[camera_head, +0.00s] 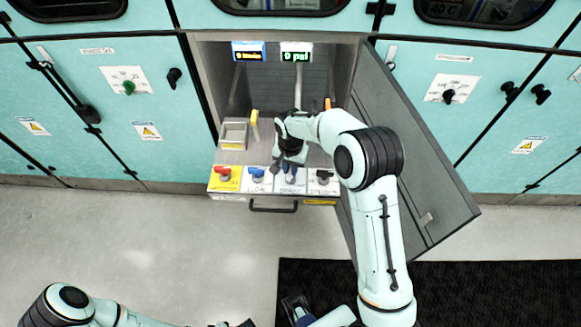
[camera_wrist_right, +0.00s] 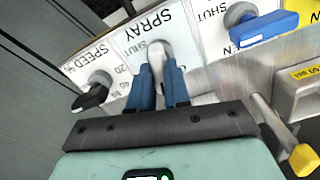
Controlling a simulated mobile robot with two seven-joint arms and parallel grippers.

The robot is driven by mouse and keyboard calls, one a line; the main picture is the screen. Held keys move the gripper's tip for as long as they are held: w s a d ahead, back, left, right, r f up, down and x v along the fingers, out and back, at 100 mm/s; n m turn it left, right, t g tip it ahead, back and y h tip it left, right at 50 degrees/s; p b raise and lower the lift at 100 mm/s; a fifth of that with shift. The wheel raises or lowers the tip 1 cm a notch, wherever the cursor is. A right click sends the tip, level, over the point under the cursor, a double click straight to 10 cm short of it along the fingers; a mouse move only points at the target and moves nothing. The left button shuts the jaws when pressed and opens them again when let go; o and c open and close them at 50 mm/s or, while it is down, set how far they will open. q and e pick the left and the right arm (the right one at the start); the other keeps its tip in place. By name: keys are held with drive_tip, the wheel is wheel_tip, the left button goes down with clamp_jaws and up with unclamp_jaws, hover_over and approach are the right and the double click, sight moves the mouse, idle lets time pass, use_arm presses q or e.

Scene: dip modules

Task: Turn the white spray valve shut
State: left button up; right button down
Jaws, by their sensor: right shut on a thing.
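The white spray valve (camera_wrist_right: 156,58) sits on the plate marked SPRAY (camera_wrist_right: 128,48) in the right wrist view. My right gripper (camera_wrist_right: 160,68) has its blue fingers on either side of the white handle and is shut on it. The handle lies roughly in line with the fingers. In the head view my right gripper (camera_head: 291,168) covers much of the valve.
A black SPEED valve (camera_wrist_right: 92,92) and a blue valve (camera_wrist_right: 262,28) flank the spray valve. An open grey door (camera_head: 420,150) stands right of my right arm.

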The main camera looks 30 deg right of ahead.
drive_tip(key=m, duration=0.3)
drive_tip(key=shift+m, duration=0.4)
drive_tip(key=m+p, duration=0.1)
drive_tip(key=m, duration=0.2)
drive_tip(key=shift+r+m, duration=0.1)
drive_tip(key=shift+m, duration=0.2)
drive_tip(key=m+p, duration=0.1)
drive_tip(key=m, duration=0.2)
drive_tip(key=shift+m+p, duration=0.3)
drive_tip(key=shift+p, duration=0.05)
use_arm(q)
drive_tip(key=shift+w+r+p, duration=0.35)
drive_tip(key=shift+w+r, duration=0.05)
drive_tip(key=shift+r, duration=0.45)
drive_tip(key=shift+w+r+p, duration=0.3)
drive_tip(key=shift+w+r, duration=0.1)
drive_tip(key=shift+r, duration=0.5)
drive_tip(key=shift+w+r+p, duration=0.35)
drive_tip(key=shift+w+r, duration=0.05)
drive_tip(key=shift+r, duration=0.45)
use_arm(e)
drive_tip(key=shift+m, duration=2)
drive_tip(key=c, duration=1.1)
unclamp_jaws()
